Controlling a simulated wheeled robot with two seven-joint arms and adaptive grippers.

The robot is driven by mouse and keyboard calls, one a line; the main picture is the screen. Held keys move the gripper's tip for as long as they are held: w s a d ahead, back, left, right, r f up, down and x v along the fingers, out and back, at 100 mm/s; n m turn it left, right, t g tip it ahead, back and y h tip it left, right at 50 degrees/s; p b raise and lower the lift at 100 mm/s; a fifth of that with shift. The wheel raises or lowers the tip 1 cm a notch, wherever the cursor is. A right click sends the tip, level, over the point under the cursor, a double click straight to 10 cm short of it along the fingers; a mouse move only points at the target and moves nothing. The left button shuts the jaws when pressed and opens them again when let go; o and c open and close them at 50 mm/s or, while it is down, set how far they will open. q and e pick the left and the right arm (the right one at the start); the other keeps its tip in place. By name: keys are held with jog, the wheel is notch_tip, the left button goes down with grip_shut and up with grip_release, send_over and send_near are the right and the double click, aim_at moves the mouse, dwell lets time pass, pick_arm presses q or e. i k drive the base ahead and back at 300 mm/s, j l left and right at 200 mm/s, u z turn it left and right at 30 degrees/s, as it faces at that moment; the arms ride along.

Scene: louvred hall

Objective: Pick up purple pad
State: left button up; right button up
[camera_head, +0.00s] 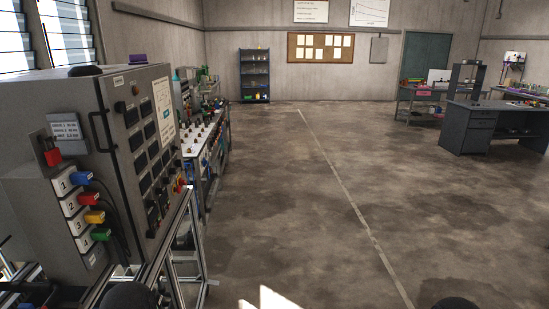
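Neither of my grippers can be made out. Dark rounded shapes and a pale piece show only in part at the bottom edge.
Colored plugs (90,216) with cables sit on the cabinet's side. A bench with instruments (205,135) stands behind it. A dark desk (480,125) stands at the right, and a blue shelf (254,76) at the back. The concrete floor (290,190) between is clear.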

aim_at(136, 59)
jog(key=i+l, duration=0.15)
jog(key=i, duration=0.85)
jog(key=i+l, duration=0.1)
jog(key=i, duration=0.9)
